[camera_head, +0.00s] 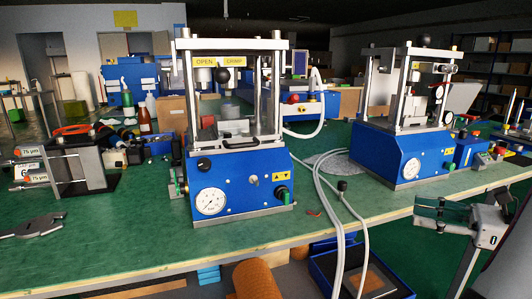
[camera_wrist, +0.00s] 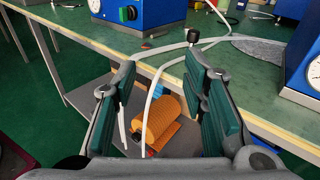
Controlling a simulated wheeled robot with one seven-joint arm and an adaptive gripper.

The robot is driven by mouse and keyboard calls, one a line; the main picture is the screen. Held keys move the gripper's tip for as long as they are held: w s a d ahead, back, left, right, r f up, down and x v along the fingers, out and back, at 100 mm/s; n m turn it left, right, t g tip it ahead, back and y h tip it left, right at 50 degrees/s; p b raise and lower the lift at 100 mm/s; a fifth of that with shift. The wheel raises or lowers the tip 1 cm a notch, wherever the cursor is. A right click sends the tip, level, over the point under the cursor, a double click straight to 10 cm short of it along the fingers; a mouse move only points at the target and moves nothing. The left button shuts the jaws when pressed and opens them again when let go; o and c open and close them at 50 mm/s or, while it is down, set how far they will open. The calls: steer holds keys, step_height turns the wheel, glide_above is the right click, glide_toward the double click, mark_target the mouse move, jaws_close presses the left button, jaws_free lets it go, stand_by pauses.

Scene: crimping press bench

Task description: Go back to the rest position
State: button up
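My gripper (camera_head: 424,212) is at the lower right of the head view, in front of the bench's front edge and clear of the presses. In the wrist view my gripper (camera_wrist: 163,75) has its two green-padded fingers spread wide apart. Nothing is between the pads; a pale hose and an orange roll show in the gap, beyond the fingers.
A blue crimping press (camera_head: 238,190) stands on the green bench (camera_head: 110,240), with a second press (camera_head: 402,155) to its right. Pale hoses (camera_head: 335,205) hang over the front edge. Below are an orange roll (camera_head: 256,280) and a blue tray (camera_head: 322,271).

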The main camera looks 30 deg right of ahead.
steer(key=w+a+r+n+g+y, duration=0.15)
steer(key=a+n+g, duration=0.25)
steer(key=a, duration=0.5)
steer(key=w+a+r+n+g+y, duration=0.1)
steer(key=w+a+n+g, duration=0.3)
steer(key=a, duration=0.4)
steer(key=w+a+r+n+g+y, duration=0.1)
steer(key=a+n+g, duration=0.35)
steer(key=a, duration=0.45)
steer(key=s+a+f+n+g+h, duration=0.35)
steer(key=s+a+n+h, duration=0.7)
steer(key=s+n, duration=0.55)
step_height(320, 180, up, 31)
steer(key=w+n+t+p, duration=0.2)
steer(key=t+p, duration=0.2)
steer(key=p, duration=2.6)
steer(key=shift+d+r+t, duration=0.15)
steer(key=shift+d+t, duration=0.15)
steer(key=shift+d, duration=0.1)
